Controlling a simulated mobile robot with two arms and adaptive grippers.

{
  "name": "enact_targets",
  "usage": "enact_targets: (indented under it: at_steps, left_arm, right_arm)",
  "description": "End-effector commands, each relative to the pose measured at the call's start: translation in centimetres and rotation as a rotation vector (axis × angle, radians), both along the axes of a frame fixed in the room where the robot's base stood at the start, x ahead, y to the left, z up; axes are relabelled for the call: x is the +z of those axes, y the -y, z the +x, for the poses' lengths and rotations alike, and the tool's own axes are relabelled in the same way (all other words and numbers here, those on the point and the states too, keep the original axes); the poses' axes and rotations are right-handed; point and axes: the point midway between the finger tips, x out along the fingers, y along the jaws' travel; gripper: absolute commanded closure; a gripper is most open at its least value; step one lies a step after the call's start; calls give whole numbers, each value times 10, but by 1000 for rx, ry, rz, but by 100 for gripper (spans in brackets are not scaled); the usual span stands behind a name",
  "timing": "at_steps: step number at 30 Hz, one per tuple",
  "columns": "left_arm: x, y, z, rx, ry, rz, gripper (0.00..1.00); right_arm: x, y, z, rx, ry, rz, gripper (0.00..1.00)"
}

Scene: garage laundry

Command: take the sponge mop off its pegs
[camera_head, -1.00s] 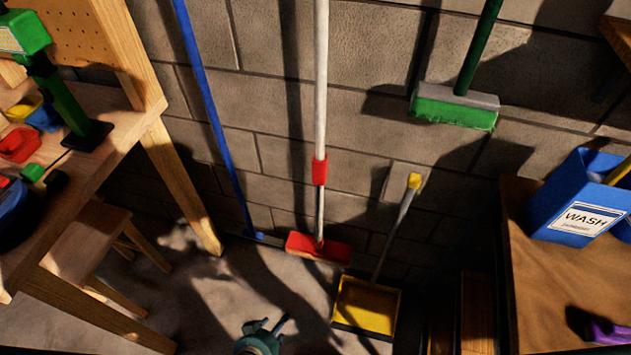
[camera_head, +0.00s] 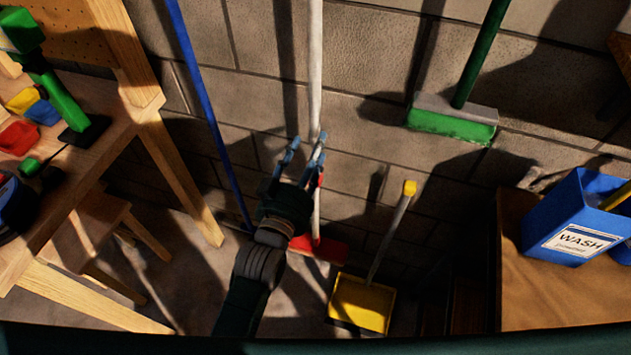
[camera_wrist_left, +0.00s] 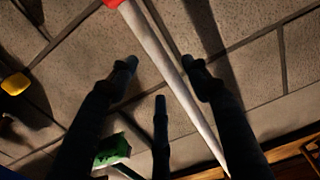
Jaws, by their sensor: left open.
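The mop with the white handle (camera_head: 315,60), red collar and red head (camera_head: 318,248) hangs upright against the block wall; its upper end and pegs are out of view. My left gripper (camera_head: 306,143) is open at the handle, just above the red collar. In the left wrist view the white handle (camera_wrist_left: 165,52) runs between the spread fingertips (camera_wrist_left: 160,68), close to the right finger; I cannot tell whether they touch. The red collar (camera_wrist_left: 113,3) shows at the top edge there. My right gripper is not in view.
A blue pole (camera_head: 205,100) stands left of the mop. A green broom (camera_head: 450,120) hangs to the right, above a yellow dustpan (camera_head: 362,305) on the floor. A wooden workbench (camera_head: 110,140) stands left; a blue WASH box (camera_head: 565,225) sits on the right-hand table (camera_head: 540,305).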

Motion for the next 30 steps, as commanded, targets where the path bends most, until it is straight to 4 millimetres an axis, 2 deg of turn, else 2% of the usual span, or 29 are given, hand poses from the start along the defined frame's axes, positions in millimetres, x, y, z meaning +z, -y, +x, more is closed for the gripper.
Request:
enact_targets:
  at_steps: [5, 13, 22, 23, 27, 30]
  left_arm:
    - [2, 4, 13, 0, 0, 0, 51]
    - [1, 15, 50, -1, -1, -1, 51]
    - [0, 17, 55, 0, -1, -1, 51]
    - [0, 17, 55, 0, -1, -1, 55]
    - [0, 17, 55, 0, -1, -1, 83]
    - [0, 17, 55, 0, -2, 0, 100]
  right_arm:
    - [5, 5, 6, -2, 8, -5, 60]
    - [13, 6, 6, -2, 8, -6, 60]
    - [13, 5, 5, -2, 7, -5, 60]
    - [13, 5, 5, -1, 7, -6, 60]
    - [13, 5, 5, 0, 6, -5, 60]
    - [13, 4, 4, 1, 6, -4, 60]
